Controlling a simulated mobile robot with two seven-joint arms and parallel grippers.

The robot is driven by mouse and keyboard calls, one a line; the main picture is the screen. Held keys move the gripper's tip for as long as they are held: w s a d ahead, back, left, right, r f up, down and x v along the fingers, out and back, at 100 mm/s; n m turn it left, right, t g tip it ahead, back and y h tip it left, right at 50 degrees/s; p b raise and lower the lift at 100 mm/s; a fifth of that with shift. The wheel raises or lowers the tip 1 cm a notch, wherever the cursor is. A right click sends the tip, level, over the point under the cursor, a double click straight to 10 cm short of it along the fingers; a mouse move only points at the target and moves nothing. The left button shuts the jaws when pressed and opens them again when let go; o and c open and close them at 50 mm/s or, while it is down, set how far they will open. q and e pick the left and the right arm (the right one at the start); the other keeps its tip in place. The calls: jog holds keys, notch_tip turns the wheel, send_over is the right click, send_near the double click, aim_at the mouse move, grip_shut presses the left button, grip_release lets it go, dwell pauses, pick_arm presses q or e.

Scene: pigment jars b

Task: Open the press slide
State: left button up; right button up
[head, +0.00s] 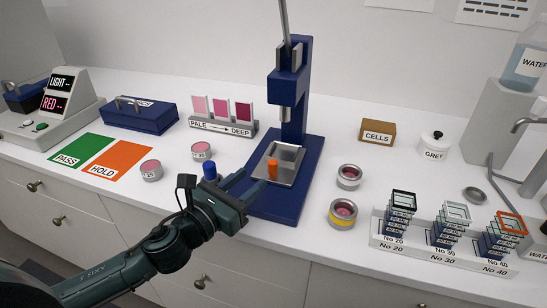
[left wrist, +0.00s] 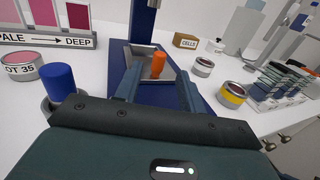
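The blue press (head: 291,95) stands at the middle of the counter with its column, ram and lever. Its press slide (head: 283,179) is a grey metal tray on the blue base, with an upright orange knob (head: 272,169). The slide (left wrist: 171,61) and orange knob (left wrist: 158,64) also show in the left wrist view. My left gripper (head: 252,180) is at the near left of the slide, fingers pointing toward the knob. In the left wrist view its fingers (left wrist: 160,90) are apart with nothing between them; the knob is beyond the tips. My right gripper is not in view.
A blue-topped cylinder (head: 210,171) stands close beside my left gripper, also in the left wrist view (left wrist: 59,82). Pigment jars (head: 151,170) stand left, and open jars (head: 343,213) right of the press. Sieve racks (head: 440,250) are at the front right.

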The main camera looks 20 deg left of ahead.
aim_at(269, 164)
pick_arm(q)
jog(key=p+x, duration=0.1)
jog(key=x, duration=0.8)
jog(key=shift+d, duration=0.1)
jog(key=shift+c, duration=0.3)
grip_shut()
